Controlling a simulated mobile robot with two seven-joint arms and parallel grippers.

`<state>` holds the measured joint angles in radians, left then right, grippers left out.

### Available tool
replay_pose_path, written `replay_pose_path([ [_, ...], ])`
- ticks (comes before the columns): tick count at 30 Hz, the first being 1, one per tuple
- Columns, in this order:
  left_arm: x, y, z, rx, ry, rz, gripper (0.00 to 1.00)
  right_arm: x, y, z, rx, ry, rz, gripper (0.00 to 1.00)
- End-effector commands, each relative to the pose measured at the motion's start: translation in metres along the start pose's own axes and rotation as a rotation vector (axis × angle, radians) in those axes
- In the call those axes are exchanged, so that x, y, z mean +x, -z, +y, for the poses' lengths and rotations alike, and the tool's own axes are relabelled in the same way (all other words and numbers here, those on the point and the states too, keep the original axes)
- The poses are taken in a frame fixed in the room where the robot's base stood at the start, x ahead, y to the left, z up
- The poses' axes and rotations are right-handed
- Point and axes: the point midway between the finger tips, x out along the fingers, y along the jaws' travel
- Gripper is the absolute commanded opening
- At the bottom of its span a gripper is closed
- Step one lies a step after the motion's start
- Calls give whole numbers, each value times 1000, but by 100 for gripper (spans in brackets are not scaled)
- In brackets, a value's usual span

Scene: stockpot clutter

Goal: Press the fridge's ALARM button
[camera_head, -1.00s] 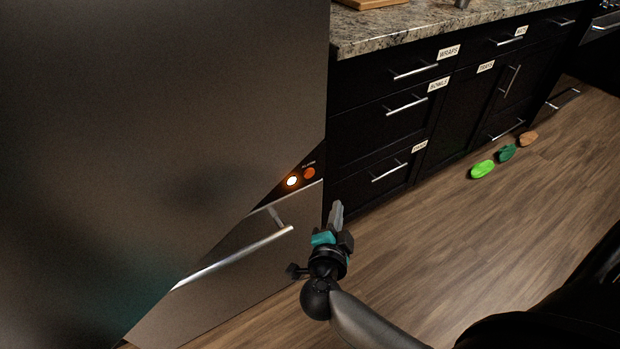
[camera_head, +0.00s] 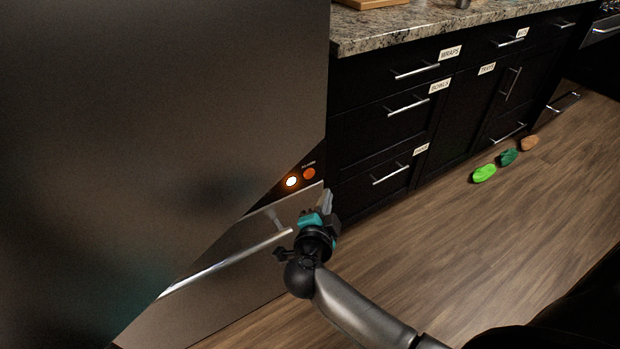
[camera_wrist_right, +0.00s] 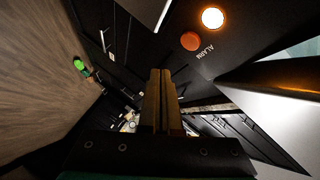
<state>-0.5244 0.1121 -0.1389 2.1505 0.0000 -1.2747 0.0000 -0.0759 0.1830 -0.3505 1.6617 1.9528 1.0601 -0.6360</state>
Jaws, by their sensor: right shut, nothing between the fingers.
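The fridge (camera_head: 180,110) fills the left of the head view. On its dark strip is an orange-red ALARM button (camera_head: 309,173), with a glowing light (camera_head: 291,181) just to its left. The right wrist view also shows the button (camera_wrist_right: 190,41) and the lit light (camera_wrist_right: 213,18), with the word ALARM beside the button. My right gripper (camera_head: 327,199) is shut and empty, just below and right of the button in the head view. In the right wrist view its fingers (camera_wrist_right: 160,75) point up toward the strip, apart from the button. My left gripper is not in view.
The fridge's bar handle (camera_head: 230,262) lies just left of my right gripper. Dark labelled drawers (camera_head: 390,110) under a granite counter (camera_head: 420,25) stand to the right. A light green object (camera_head: 484,173) and other small ones lie on the open wood floor (camera_head: 470,240).

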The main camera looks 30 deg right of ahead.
Motion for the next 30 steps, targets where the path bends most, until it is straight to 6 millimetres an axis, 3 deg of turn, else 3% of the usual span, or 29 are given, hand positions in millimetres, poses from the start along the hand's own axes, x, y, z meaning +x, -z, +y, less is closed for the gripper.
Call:
replay_pose_path([
  [5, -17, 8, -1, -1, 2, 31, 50, 12, -9, -8, 2, 1, 0, 0],
  [12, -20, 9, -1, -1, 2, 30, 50, 26, -19, -20, 1, -1, 0, 0],
  [30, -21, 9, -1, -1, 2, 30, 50, 29, -21, -22, 0, -1, -1, 0],
])
